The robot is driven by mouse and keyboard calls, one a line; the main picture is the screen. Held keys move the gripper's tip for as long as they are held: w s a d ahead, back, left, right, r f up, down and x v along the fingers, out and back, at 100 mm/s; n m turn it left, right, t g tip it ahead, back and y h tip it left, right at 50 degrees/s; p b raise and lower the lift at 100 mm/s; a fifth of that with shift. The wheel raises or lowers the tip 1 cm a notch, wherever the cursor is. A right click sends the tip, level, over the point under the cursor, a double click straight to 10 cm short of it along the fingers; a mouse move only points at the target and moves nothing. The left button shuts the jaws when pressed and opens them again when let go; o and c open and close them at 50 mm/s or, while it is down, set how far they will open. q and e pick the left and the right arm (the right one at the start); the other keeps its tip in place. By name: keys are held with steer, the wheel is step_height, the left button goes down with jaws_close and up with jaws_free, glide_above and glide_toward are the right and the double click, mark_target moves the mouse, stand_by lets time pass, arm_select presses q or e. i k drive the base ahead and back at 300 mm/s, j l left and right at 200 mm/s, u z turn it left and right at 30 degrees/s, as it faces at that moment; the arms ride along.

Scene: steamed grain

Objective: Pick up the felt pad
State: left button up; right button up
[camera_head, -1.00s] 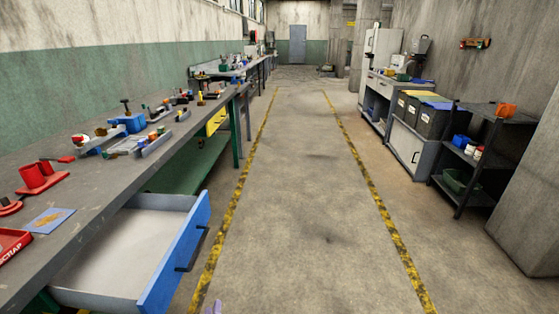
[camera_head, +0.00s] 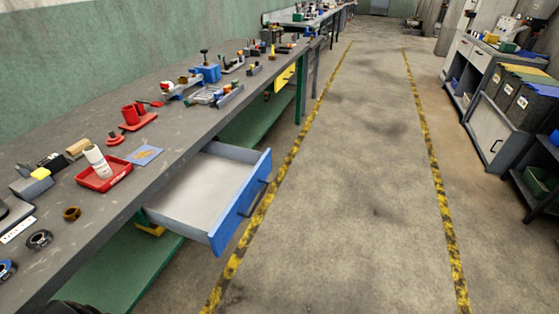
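A flat blue square with a tan patch (camera_head: 145,155) lies on the grey workbench (camera_head: 130,210), near its front edge beside the red tray. It may be the felt pad, but I cannot tell for sure. No other clear felt pad shows. Neither of my grippers is in view. A dark shape cut off at the bottom left edge cannot be made out.
An open, empty drawer (camera_head: 207,185) with a blue front juts from the bench into the aisle. A red tray (camera_head: 103,173) holds a white roll. A red holder (camera_head: 133,117), a brown ring (camera_head: 72,213) and other small items crowd the bench. The aisle floor (camera_head: 370,190) is clear.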

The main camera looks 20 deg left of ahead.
mark_target(75, 153)
steer(key=u, duration=2.15)
